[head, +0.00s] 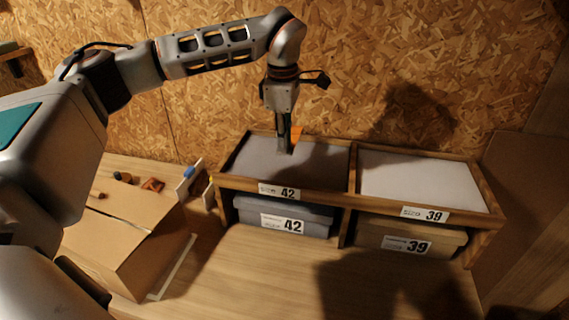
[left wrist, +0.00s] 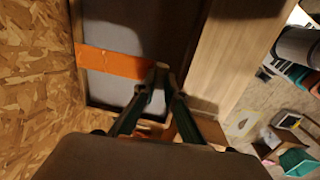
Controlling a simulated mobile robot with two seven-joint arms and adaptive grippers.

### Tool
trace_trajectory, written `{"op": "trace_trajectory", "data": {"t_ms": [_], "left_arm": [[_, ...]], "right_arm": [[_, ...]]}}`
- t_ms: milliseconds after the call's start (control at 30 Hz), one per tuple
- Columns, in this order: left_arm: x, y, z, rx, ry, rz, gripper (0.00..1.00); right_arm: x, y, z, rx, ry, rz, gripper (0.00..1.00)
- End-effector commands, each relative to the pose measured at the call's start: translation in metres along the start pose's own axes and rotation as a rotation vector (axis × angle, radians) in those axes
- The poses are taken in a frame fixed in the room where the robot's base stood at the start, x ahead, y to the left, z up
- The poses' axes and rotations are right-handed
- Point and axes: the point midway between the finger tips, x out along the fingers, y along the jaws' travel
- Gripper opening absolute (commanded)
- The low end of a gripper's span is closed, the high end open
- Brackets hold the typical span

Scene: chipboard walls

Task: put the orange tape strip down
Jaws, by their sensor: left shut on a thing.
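The orange tape strip (head: 297,133) shows partly behind my left gripper (head: 285,150) in the head view. In the left wrist view the strip (left wrist: 112,63) runs flat from the fingertips to the left frame edge of the compartment. My left gripper (left wrist: 163,72) is shut on the strip's near end. It points down over the grey top of the left compartment (head: 318,163), labelled 42. I cannot tell whether the strip touches that surface. My right gripper is not in view.
The wooden rack (head: 352,170) has a second pale top (head: 415,180) at right, labelled 39. Box 42 (head: 262,210) and box 39 (head: 375,238) stand below. The chipboard wall (head: 430,60) is close behind. A cardboard box (head: 115,245) stands at left. The front table (head: 270,265) is clear.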

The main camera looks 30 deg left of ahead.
Motion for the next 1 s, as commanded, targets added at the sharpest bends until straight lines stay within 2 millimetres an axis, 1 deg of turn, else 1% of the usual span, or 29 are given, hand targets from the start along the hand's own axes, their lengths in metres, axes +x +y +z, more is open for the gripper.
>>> {"op": "trace_trajectory", "data": {"t_ms": [33, 100, 200, 367, 600, 667, 967, 1000], "left_arm": [[0.011, -0.002, 0.000, 0.001, 0.000, -0.003, 0.00], [0.022, -0.003, 0.000, 0.001, -0.001, -0.003, 0.00], [0.032, -0.003, 0.000, -0.001, 0.000, 0.000, 0.00], [0.040, -0.004, 0.000, 0.000, 0.000, 0.000, 0.00], [0.070, -0.006, 0.000, -0.001, -0.001, -0.001, 0.00], [0.073, -0.007, 0.000, -0.001, -0.001, 0.000, 0.00], [0.075, -0.007, 0.000, -0.001, 0.000, 0.000, 0.00], [0.075, -0.007, 0.000, -0.001, -0.001, 0.001, 0.18]], "right_arm": [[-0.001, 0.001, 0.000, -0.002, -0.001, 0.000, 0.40], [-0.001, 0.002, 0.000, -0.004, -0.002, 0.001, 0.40], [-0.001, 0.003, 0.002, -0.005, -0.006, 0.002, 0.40], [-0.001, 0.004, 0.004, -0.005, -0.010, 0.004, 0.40], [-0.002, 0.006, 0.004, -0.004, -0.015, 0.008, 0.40], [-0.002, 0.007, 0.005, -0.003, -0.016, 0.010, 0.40], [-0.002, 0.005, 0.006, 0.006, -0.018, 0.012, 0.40], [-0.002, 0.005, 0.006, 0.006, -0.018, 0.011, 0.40]]}}
